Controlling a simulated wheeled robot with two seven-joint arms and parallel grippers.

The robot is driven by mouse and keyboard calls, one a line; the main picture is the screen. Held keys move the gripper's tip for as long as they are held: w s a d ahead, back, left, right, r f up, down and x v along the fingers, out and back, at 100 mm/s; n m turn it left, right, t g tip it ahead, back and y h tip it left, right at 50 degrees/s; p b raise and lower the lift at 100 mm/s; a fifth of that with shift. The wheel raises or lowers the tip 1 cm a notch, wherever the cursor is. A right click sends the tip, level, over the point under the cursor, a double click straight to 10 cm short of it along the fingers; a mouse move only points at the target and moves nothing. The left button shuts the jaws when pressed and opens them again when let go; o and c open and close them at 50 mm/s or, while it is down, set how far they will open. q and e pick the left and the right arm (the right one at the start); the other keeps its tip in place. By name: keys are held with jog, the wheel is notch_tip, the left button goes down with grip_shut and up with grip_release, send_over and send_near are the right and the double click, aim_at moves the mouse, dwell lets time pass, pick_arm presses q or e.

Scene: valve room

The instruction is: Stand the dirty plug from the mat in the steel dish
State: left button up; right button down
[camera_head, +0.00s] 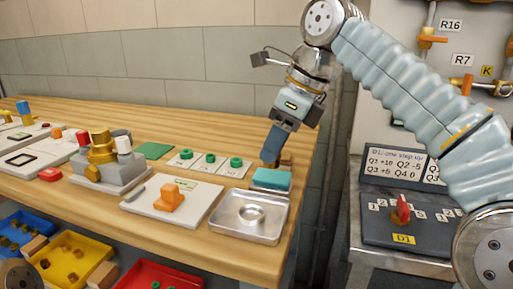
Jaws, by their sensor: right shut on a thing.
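The steel dish (225,231) is a shallow square tray with a round raised ring (252,216) in its middle, near the right end of the wooden bench. No plug shows standing in it. A teal block (272,179) is at the dish's back right corner. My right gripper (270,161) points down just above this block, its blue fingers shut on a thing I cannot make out. Whether it touches the block is unclear. A flat green mat (153,151) lies bare farther back. I cannot pick out the dirty plug.
A white board with an orange fitting (169,196) lies left of the dish, and cards with green rings (209,162) lie behind. A grey valve fixture (110,172) stands farther left. Colored bins (75,262) sit below the bench front. A D1 panel (402,238) stands at right.

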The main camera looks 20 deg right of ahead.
jog(key=s+a+n+g, duration=0.1)
jog(key=s+a+n, duration=0.2)
jog(key=s+a, duration=0.15)
jog(key=shift+y, duration=0.3)
jog(key=shift+w+a+f+b, duration=0.15)
jog(key=shift+f+b, duration=0.3)
jog(key=shift+f, duration=0.5)
jog(key=shift+w+f+b, duration=0.15)
jog(key=shift+f+b, duration=0.3)
jog(key=shift+f, duration=0.45)
jog(key=shift+w+a+f+b, duration=0.15)
jog(key=shift+f+b, duration=0.3)
jog(key=shift+f, duration=0.5)
jog(key=shift+d+p, duration=0.15)
jog(key=shift+p, duration=0.45)
jog(key=shift+f, duration=0.9)
jog(key=shift+f, duration=0.15)
dwell(0.4)
jog(key=c, duration=0.7)
grip_release()
jog(key=shift+o, duration=0.2)
